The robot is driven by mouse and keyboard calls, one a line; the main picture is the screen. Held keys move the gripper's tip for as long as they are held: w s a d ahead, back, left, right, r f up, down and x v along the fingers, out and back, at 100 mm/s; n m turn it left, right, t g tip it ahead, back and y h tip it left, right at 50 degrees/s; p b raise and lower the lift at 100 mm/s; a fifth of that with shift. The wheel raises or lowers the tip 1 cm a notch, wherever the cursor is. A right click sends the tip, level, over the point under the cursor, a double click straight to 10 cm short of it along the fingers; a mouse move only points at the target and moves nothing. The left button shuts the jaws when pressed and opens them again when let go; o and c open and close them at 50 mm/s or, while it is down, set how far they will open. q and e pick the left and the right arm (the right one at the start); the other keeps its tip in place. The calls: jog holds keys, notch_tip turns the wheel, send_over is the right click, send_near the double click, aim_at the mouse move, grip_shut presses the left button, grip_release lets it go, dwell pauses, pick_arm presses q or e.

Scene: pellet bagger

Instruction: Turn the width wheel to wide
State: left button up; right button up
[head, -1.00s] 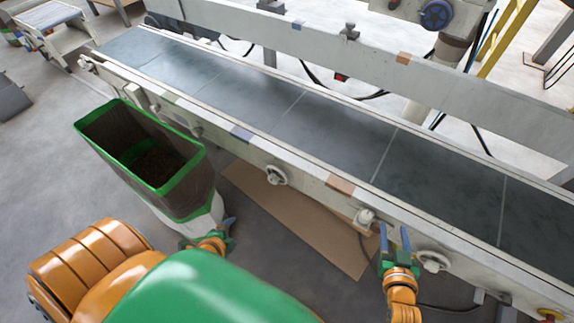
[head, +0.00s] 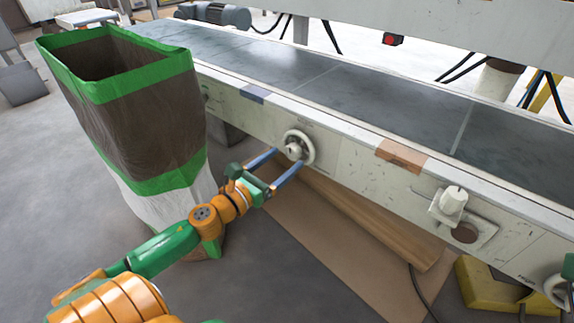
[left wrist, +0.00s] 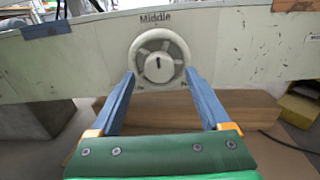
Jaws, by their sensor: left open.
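The width wheel is a pale handwheel (head: 296,148) on the side of the conveyor frame. In the left wrist view the wheel (left wrist: 160,48) has spokes, a round hub with a small dark mark, and the label "Middle" above it. Labels low on both sides are mostly hidden by my fingers. My left gripper (head: 289,158) is open, its two blue fingers pointing at the wheel. In the left wrist view the fingertips (left wrist: 160,75) lie either side of the wheel's lower part; I cannot tell whether they touch. Of my right gripper, only a sliver shows at the right edge.
A white knob (head: 453,200) and another wheel (head: 558,290) are further right on the frame. A wooden board (head: 370,215) lies under the conveyor, and a yellow block (head: 480,290) is at lower right.

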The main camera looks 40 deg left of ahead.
pick_arm(q)
jog(key=shift+w+d, duration=0.1)
jog(key=shift+w, duration=1)
grip_shut()
jog(key=shift+n, duration=0.3)
